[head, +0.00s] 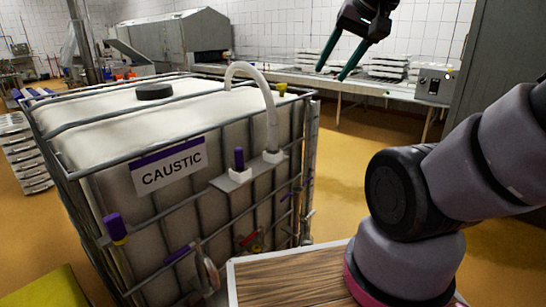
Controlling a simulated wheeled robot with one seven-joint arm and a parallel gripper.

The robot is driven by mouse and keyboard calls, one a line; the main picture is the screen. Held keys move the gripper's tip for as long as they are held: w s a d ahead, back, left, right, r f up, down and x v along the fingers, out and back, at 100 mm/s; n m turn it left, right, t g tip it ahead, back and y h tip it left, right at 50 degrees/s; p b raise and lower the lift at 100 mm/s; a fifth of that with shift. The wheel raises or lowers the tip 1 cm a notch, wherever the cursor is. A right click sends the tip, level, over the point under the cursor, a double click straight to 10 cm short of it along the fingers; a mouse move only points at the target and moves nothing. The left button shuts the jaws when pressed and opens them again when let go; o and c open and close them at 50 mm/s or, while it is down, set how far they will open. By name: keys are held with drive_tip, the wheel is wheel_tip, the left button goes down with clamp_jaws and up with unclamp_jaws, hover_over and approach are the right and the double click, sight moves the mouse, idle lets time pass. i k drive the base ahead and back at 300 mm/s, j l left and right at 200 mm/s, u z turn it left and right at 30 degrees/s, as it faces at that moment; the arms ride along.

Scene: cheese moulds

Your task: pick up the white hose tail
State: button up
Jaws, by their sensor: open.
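The white hose tail (271,122) arches over the top right edge of a caged tank marked CAUSTIC. The other end meets the tank's top near the right rear. My gripper (333,74) is open and empty, with two dark green fingers pointing down and left. In the picture it is above and to the right of the hose, clearly apart from it.
The caged tank (95,205) has metal bars and a black lid (154,91). A purple-handled item (239,163) stands beside the hose's lower end. A long bench (300,78) with white stacks and a control box (434,85) is behind. Yellow floor right of the tank is clear.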

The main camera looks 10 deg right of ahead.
sight(272, 148)
drive_tip(key=i+l, duration=0.2)
drive_tip(key=l, duration=0.15)
drive_tip(key=i+l+u, duration=0.1)
drive_tip(key=l, duration=0.3)
drive_tip(key=i+l, duration=0.3)
